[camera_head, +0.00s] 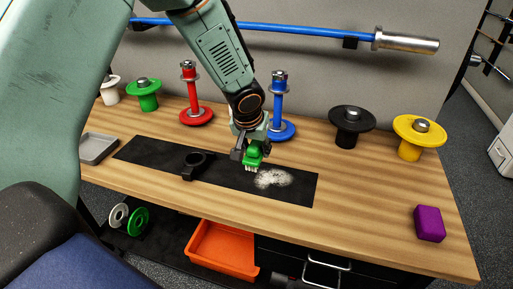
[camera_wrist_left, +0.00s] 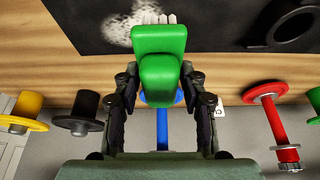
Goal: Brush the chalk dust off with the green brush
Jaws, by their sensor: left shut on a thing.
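The green brush (camera_head: 253,156) has a green body and pale bristles pointing down. My left gripper (camera_head: 249,144) is shut on it and holds it over the black mat (camera_head: 140,152), at the left edge of the white chalk dust (camera_head: 275,179). I cannot tell whether the bristles touch the mat. In the left wrist view the green brush (camera_wrist_left: 159,50) sits between the fingers of my left gripper (camera_wrist_left: 160,85), and the chalk dust (camera_wrist_left: 120,28) shows just beyond the bristles. My right gripper is not in view.
A black ring-shaped holder (camera_head: 196,164) stands on the mat. Red (camera_head: 191,100) and blue (camera_head: 279,105) posts stand behind it. Black (camera_head: 352,122) and yellow (camera_head: 418,134) plate stands are at right, near a purple block (camera_head: 429,223). A grey tray (camera_head: 98,147) lies at left.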

